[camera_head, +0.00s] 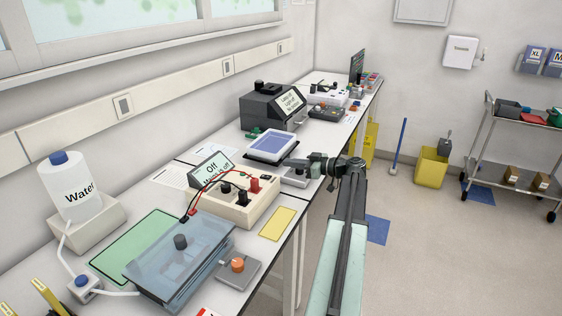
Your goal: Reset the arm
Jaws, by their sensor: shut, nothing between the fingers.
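My arm (352,180) reaches left from the top of my rail over the bench edge. My gripper (287,162) is at its left end, small and dark in this view. It is shut and holds nothing that I can see. It is just right of a white device with a blue top (270,145) and over a small grey device (295,179). I cannot tell whether it touches either.
The bench (192,156) holds a power supply (243,205) with red and black leads, a clear bluish tank (180,262), a water bottle (75,190) and a dark machine (272,108). Open floor (440,250) lies right, with a yellow bin (431,168) and cart (515,140).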

